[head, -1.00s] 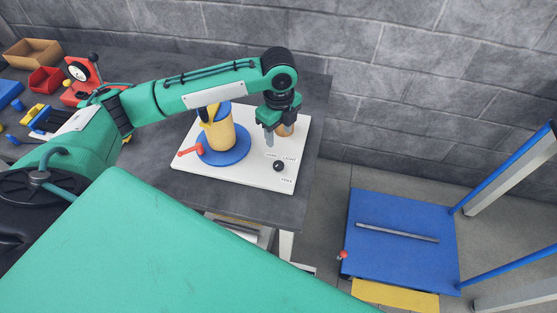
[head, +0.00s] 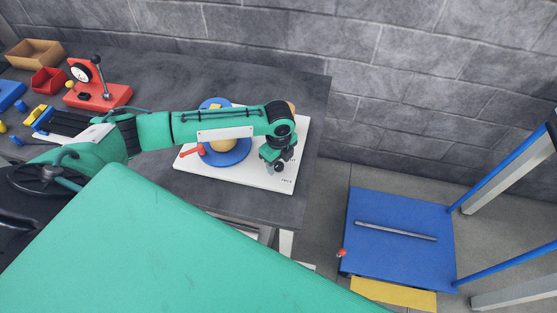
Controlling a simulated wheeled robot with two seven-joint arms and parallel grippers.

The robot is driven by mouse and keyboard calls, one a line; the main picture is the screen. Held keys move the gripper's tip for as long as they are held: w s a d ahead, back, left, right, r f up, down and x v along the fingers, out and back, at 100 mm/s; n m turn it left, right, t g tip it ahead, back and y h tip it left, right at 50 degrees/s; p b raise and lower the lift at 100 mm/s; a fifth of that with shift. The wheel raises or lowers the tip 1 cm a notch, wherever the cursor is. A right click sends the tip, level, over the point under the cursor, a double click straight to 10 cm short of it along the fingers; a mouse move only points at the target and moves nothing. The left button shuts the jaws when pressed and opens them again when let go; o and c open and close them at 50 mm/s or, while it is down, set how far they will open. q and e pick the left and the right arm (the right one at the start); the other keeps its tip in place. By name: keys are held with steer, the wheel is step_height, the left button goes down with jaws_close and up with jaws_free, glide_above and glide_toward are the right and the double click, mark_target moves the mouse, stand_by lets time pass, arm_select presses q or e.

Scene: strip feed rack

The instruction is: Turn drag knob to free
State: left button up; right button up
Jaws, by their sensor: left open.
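The drag knob is a small black round knob (head: 281,167) on the front right part of the white base plate (head: 240,177). My left gripper (head: 274,170) is over the knob, with its open fingers pointing down around or right beside it. The gripper partly covers the knob, so I cannot tell if the fingers touch it or how it is turned. Some lettering near the knob is hidden or too small to read. My right gripper is not in view.
A blue round stand (head: 229,156) with a tan roll, partly under my left arm, and a red handle (head: 190,150) are on the plate. A red dial press (head: 98,95), a red bin (head: 47,79) and a cardboard box (head: 35,53) stand further left. A blue cart (head: 400,245) stands right.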

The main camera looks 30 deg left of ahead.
arm_select(q)
steer(key=shift+c, duration=0.2)
steer(key=c, duration=0.9)
steer(key=shift+c, duration=0.2)
